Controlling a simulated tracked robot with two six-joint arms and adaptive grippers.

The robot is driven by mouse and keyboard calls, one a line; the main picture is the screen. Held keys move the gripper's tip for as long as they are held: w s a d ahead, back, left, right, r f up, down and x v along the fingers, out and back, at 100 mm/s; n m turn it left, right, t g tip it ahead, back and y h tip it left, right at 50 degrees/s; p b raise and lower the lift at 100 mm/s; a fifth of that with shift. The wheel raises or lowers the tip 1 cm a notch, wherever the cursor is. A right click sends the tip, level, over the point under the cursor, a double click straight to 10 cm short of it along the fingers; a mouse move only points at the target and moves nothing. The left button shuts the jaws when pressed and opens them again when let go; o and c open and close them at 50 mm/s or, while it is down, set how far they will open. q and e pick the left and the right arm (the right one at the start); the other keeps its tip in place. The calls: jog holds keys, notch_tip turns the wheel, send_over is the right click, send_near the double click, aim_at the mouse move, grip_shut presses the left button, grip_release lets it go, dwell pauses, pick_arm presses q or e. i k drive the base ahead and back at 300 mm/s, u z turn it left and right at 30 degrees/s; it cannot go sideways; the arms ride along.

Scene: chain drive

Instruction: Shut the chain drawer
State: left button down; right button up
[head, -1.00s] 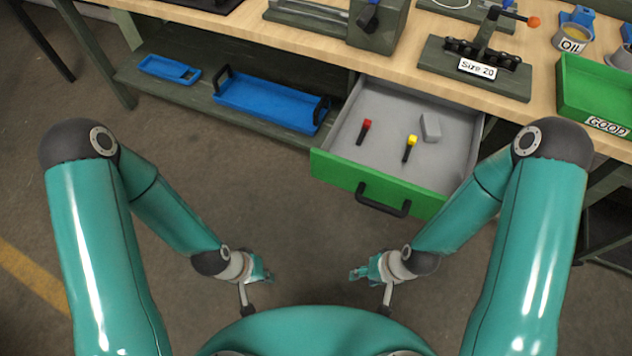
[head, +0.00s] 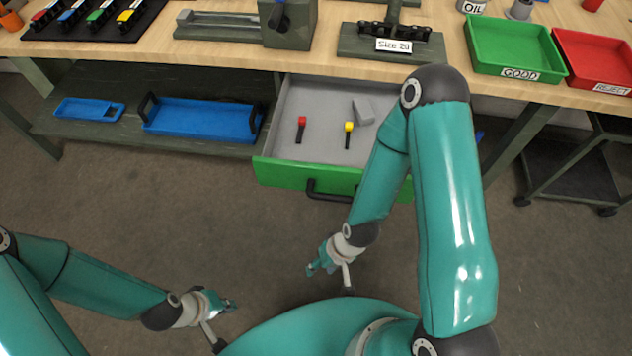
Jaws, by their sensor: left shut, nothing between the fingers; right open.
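The chain drawer (head: 310,175) has a green front and a grey inside, and it stands pulled out below the bench top. Its dark handle (head: 328,193) is on the front. A red-topped piece (head: 301,129), a yellow-topped piece (head: 348,134) and a grey block (head: 363,110) lie inside. My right gripper (head: 313,267) is open and empty, in front of the drawer and apart from the handle. My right arm covers the drawer's right corner. My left gripper (head: 232,305) is shut and empty, further left and nearer to me, away from the drawer.
The wooden bench (head: 220,52) carries a Size 20 fixture (head: 385,42), a green GOOD tray (head: 512,48) and a red REJECT tray (head: 595,62). Blue trays (head: 200,122) rest on the shelf below, left of the drawer. The floor before the drawer is clear.

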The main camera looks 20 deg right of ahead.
aim_at(321, 166)
jog(key=z, duration=0.05)
jog(key=k, duration=1.1)
jog(key=z, duration=0.3)
jog(key=i, duration=1)
jog(key=z, duration=0.1)
